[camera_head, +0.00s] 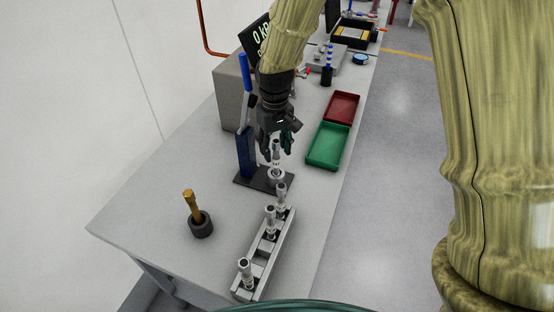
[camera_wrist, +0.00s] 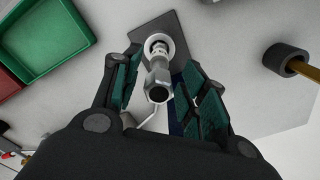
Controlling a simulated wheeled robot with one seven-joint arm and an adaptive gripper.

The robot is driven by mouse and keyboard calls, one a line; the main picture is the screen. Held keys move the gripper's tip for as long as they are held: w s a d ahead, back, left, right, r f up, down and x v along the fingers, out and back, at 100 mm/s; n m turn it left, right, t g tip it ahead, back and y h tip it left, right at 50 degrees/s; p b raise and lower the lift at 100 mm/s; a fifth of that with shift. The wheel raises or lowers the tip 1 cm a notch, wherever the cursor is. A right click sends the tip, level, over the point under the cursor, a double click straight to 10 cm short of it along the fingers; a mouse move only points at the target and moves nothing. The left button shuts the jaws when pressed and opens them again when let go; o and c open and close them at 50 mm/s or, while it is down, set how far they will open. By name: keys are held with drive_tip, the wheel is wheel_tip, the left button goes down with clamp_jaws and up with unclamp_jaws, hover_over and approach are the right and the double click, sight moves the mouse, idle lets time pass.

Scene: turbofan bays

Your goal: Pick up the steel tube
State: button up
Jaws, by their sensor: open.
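A steel tube (camera_head: 276,160) stands upright in a light ring on the dark base plate of a blue-posted fixture. In the wrist view the tube (camera_wrist: 159,78) points its dark, hollow end at the camera, between the two green-padded fingers. My gripper (camera_head: 278,149) is open around its upper part, pointing down; the wrist view shows the gripper (camera_wrist: 156,72) with a gap beside the tube. Similar silver tubes (camera_head: 270,219) stand in a grey rack (camera_head: 263,262) nearer the front. The lower end of the tube is hidden in the ring.
The blue post and lever (camera_head: 245,150) stand just left of my gripper. A green tray (camera_head: 328,146) and a red tray (camera_head: 342,107) lie to the right. A brass-handled tool (camera_head: 190,204) stands in a dark cup (camera_head: 201,226). Bare tabletop lies at the left front.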

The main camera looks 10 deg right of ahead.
drive_tip(key=p, duration=0.2)
hover_over(276, 173)
drive_tip(key=shift+w+d+f, duration=0.1)
drive_tip(key=shift+w+f, duration=0.15)
drive_tip(key=shift+f, duration=0.95)
drive_tip(key=shift+w+d+f, duration=0.1)
drive_tip(key=shift+w+f, duration=0.1)
drive_tip(key=shift+f, duration=1)
clamp_jaws()
